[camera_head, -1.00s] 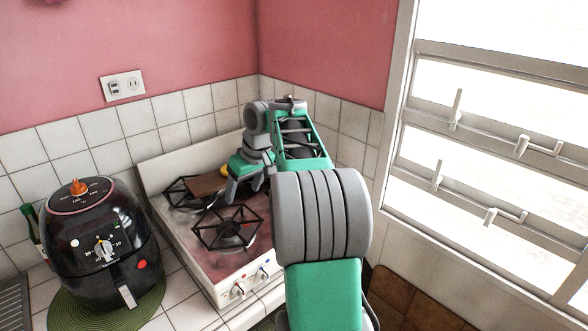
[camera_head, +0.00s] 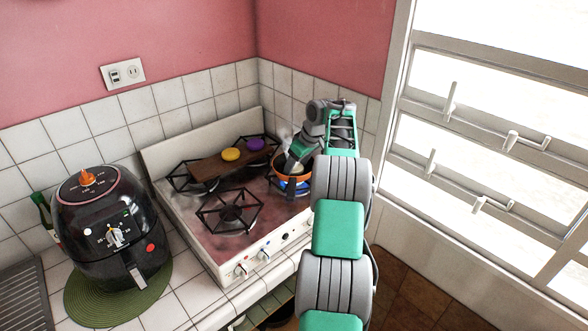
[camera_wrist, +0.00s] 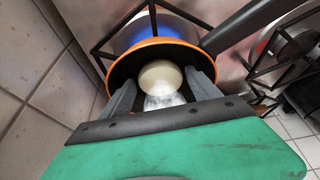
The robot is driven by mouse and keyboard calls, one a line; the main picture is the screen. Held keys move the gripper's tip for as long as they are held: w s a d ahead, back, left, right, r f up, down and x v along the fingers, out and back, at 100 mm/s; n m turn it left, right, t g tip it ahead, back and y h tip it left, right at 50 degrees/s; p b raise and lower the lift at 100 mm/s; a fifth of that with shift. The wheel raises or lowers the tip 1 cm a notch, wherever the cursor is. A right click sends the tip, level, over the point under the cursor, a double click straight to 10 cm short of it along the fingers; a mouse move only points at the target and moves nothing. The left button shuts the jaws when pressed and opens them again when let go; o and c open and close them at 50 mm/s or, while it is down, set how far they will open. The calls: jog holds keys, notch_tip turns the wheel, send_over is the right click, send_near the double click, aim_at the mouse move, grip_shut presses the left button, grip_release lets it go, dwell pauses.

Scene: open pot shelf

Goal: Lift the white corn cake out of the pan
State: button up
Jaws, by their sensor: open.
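In the wrist view the pan (camera_wrist: 150,42) has a dark inside and a dark handle reaching to the upper right. The white corn cake (camera_wrist: 160,76) lies in the pan, pale and round. My gripper (camera_wrist: 160,88) is open, with one finger on each side of the cake. Whether the fingers touch it I cannot tell. In the head view my gripper (camera_head: 291,165) reaches down into the pan, and my arm hides part of the pan.
The front burner (camera_head: 230,212) is empty. A black air fryer (camera_head: 105,230) stands left of the stove. Tiled walls close the corner behind.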

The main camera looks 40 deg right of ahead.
jog(key=shift+c, duration=0.3)
jog(key=c, duration=1.1)
jog(key=shift+r, duration=0.1)
